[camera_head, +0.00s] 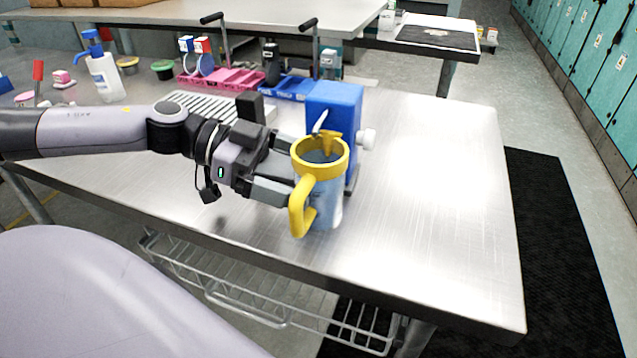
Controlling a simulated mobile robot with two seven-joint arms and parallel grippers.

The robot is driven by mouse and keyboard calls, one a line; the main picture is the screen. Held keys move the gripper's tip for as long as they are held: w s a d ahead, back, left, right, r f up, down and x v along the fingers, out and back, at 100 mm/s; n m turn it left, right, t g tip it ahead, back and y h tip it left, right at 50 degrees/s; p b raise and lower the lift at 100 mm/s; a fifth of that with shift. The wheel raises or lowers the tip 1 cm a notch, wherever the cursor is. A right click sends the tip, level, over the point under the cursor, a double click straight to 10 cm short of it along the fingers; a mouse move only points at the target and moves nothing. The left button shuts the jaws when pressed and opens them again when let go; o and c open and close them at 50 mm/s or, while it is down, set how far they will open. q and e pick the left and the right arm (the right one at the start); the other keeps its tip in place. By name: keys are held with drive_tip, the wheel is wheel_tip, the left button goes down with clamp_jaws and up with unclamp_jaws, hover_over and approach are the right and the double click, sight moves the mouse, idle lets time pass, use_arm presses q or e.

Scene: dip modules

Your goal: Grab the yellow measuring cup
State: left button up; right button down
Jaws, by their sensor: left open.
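The yellow measuring cup (302,205) has a yellow rim and handle and a clear bluish body. It stands upright near the front of the metal table, its handle toward the front left. My left gripper (296,172) comes in from the left, open, with its fingers at the cup's left side near the rim. I cannot tell whether they touch it. The far finger is partly hidden behind the cup. My right gripper is not in view.
A blue box-shaped device (335,100) with a white knob stands right behind the cup. The table's right side (440,190) is clear.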

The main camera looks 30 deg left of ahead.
sight(316, 179)
use_arm(q)
drive_tip(key=shift+p+x, duration=0.35)
drive_tip(key=shift+x, duration=0.8)
drive_tip(key=shift+w+d, duration=0.15)
drive_tip(key=shift+d, duration=0.25)
